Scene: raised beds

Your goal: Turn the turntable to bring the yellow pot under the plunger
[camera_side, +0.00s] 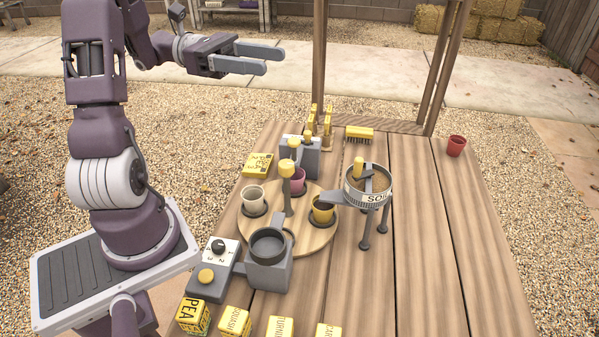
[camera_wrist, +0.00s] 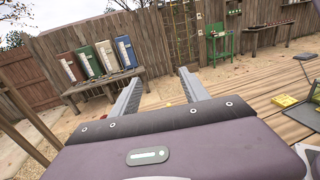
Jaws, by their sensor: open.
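The round wooden turntable (camera_side: 318,240) lies on the plank table. A yellow pot (camera_side: 323,211) with dark contents stands on its right side, left of the soil hopper. A cream pot (camera_side: 254,197) stands on its left and a magenta pot (camera_side: 298,184) at its back. An upright post with a yellow knob (camera_side: 287,168) rises near the turntable's middle. I cannot tell surely which part is the plunger; a grey unit with yellow knobs (camera_side: 300,158) stands behind the turntable. My gripper (camera_side: 275,60) is open and empty, high above and behind the table. Its open fingers show in the wrist view (camera_wrist: 160,76).
A grey block with a ring (camera_side: 268,262) and a dial box (camera_side: 215,262) stand at the turntable's front. The soil hopper (camera_side: 370,192) stands on legs to the right. Several yellow seed boxes (camera_side: 235,322) line the front. The table's right side is mostly clear, with a red pot (camera_side: 456,146).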

